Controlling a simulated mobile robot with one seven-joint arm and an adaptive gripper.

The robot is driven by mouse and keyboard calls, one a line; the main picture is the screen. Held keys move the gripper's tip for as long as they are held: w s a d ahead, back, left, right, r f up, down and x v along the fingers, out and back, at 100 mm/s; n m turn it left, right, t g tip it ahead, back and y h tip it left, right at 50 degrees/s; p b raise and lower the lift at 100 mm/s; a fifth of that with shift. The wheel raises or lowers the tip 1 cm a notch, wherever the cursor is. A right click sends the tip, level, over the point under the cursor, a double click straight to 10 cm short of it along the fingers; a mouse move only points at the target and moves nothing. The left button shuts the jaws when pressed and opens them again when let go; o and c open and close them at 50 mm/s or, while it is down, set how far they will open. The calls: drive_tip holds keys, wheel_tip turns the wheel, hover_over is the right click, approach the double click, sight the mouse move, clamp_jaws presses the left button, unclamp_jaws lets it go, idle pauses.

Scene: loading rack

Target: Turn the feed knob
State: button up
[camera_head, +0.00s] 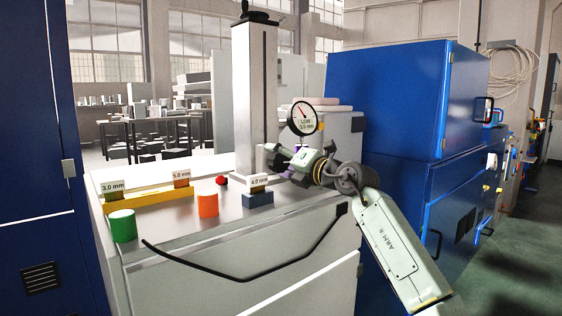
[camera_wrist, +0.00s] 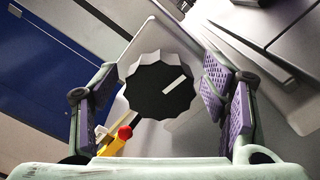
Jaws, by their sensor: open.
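The knob (camera_wrist: 160,88) shows in the wrist view with a scalloped pale rim, a black face and a white pointer line slanting up to the right.
On the machine top (camera_head: 180,232) stand a yellow bar (camera_head: 150,200) with 3.0 and 5.0 mm tags, a blue block (camera_head: 258,199) tagged 4.0 mm, a green cylinder (camera_head: 122,226) and an orange cylinder (camera_head: 208,205). A grey column (camera_head: 255,95) rises behind. A blue cabinet (camera_head: 405,95) stands right.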

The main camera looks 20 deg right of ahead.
drive_tip(key=v, duration=1.2)
drive_tip(key=shift+r, duration=0.1)
idle(0.4)
